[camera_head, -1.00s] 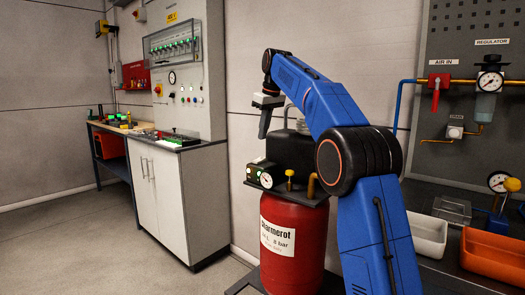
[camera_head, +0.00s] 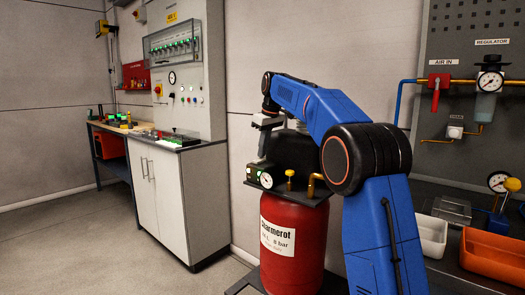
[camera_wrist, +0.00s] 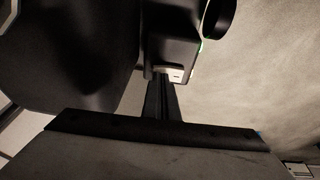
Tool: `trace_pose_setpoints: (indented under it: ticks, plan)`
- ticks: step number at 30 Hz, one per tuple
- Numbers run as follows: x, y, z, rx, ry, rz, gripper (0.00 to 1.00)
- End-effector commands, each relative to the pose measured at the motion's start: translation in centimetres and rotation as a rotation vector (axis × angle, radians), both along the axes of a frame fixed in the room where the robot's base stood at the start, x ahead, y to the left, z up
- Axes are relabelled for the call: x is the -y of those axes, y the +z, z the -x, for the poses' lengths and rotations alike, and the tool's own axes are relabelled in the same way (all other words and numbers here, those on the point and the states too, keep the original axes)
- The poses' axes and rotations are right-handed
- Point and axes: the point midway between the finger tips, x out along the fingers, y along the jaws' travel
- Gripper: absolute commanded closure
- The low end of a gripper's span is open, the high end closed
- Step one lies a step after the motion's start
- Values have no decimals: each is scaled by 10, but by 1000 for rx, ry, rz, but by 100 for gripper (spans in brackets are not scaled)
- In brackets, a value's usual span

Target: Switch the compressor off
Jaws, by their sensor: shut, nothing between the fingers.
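The compressor has a red tank (camera_head: 306,243) with a black motor housing (camera_head: 295,155) on top. A small dark control box (camera_head: 254,174) sits at the top left of the tank, beside a round white gauge (camera_head: 267,180). My gripper (camera_head: 262,157) is shut and empty and points down at the control box. In the wrist view, the fingertips of my gripper (camera_wrist: 163,76) meet a small pale switch (camera_wrist: 175,74) on the dark box (camera_wrist: 172,40). They partly hide the switch, so its position and any contact are unclear. A green light (camera_wrist: 201,46) glows on the box's side.
A yellow-handled valve (camera_head: 289,175) and a brass pipe (camera_head: 315,184) stand close right of the gauge. A white cabinet (camera_head: 160,200) is to the left. A bench with a white bin (camera_head: 432,238) and an orange bin (camera_head: 490,258) is to the right.

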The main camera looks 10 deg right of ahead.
Motion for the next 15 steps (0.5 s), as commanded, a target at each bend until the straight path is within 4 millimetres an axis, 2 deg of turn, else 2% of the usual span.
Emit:
trace_pose_setpoints:
  ticks: [4, 15]
  plan:
    - [4, -6, -3, -29, -4, -37, 100]
    - [0, -5, 0, -28, -1, -37, 100]
